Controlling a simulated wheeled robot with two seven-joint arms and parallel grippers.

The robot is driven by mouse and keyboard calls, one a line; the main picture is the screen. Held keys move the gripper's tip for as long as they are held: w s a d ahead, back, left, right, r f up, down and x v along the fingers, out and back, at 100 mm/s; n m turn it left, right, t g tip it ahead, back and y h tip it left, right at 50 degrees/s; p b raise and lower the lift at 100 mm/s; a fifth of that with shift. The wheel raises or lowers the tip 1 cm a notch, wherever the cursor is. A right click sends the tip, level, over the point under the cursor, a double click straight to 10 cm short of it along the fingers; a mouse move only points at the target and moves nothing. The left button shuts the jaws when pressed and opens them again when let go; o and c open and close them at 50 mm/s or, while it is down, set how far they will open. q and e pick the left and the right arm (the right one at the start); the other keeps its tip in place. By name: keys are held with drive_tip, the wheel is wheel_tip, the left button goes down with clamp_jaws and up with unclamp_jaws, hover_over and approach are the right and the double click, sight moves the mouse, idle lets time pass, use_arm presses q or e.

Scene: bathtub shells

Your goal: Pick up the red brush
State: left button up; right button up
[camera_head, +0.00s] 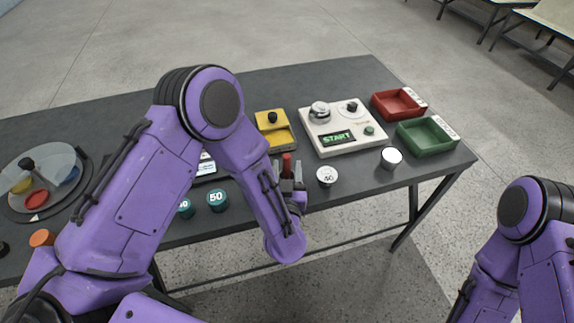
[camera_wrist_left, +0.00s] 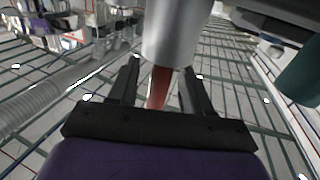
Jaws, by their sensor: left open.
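The red brush (camera_head: 286,163) shows as a small upright red piece near the front edge of the dark table. In the head view, my left gripper (camera_head: 287,174) is there, with one finger on each side of the red piece. In the left wrist view, a red shaft (camera_wrist_left: 158,88) stands between the two spread fingers of my left gripper (camera_wrist_left: 160,88), with gaps at its sides. A grey cylinder (camera_wrist_left: 175,35) covers its upper end. My left forearm hides part of the table. My right gripper is out of view.
A white-labelled weight (camera_head: 327,176) stands just right of the gripper, and teal weights (camera_head: 217,200) stand left. Red (camera_head: 398,103) and green (camera_head: 427,137) trays are at the right.

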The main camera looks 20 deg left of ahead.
use_arm(q)
drive_tip(key=shift+w+a+f, duration=0.1)
drive_tip(key=shift+w+a, duration=0.05)
drive_tip(key=shift+w, duration=0.2)
clamp_jaws()
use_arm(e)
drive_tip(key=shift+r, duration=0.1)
